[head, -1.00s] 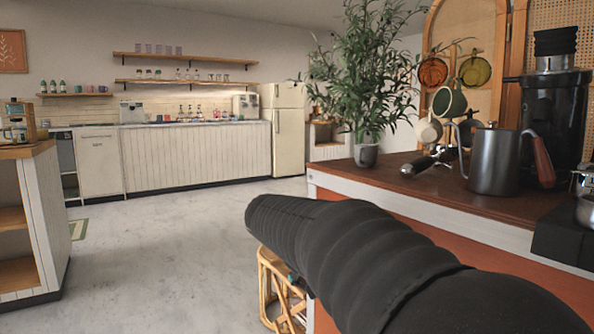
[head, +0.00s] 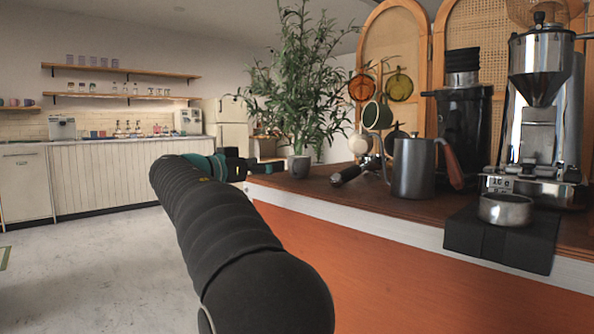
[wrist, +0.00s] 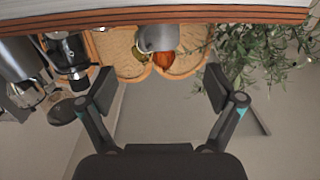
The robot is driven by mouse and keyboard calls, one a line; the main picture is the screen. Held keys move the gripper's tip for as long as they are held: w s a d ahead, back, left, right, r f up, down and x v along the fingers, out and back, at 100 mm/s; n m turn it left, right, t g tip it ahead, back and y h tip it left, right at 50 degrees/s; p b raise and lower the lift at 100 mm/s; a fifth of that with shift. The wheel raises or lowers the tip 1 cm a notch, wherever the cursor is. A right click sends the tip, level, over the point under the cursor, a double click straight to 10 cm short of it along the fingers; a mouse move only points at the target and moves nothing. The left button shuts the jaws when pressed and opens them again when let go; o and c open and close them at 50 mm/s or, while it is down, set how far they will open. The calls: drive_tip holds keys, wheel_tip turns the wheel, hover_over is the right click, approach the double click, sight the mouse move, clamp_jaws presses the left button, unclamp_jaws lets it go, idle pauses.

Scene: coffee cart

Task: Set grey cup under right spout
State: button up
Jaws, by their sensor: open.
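I cannot make out a cup that is clearly grey, nor a coffee machine with spouts. In the head view a green cup (head: 378,115) and a pale cup (head: 360,143) hang beside the kettle at the back of the cart. My gripper (wrist: 160,88) is open and empty in the wrist view, its two fingers wide apart and touching nothing. In the head view my arm reaches forward, left of the cart, and its end is small and partly hidden.
The wooden cart top (head: 318,186) holds a grey kettle (head: 413,168), a portafilter (head: 350,174), a potted plant (head: 299,165), a black grinder (head: 463,130) and a steel grinder (head: 541,90). A metal bowl (head: 505,209) sits on a black mat (head: 470,228). Open floor (head: 90,270) lies left.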

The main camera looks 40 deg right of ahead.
sight(291, 160)
drive_tip(key=d, duration=0.4)
drive_tip(key=shift+w+d, duration=0.25)
drive_tip(key=shift+d, duration=0.1)
drive_tip(key=shift+w+d+r+p, duration=0.15)
drive_tip(key=shift+d+p, duration=0.1)
drive_tip(key=shift+d, duration=1.05)
drive_tip(key=shift+w+d+r+p, duration=0.1)
drive_tip(key=shift+d+p, duration=0.1)
drive_tip(key=shift+d, duration=1.05)
drive_tip(key=c, duration=1.4)
drive_tip(key=shift+r, duration=0.8)
wheel_tip(291, 160, up, 3)
drive_tip(key=shift+f+p, duration=0.1)
drive_tip(key=shift+p, duration=0.45)
drive_tip(key=s+d+r, duration=0.5)
drive_tip(key=s+r, duration=0.1)
drive_tip(key=s, duration=0.4)
drive_tip(key=shift+s+d+r, duration=0.2)
drive_tip(key=shift+r, duration=0.1)
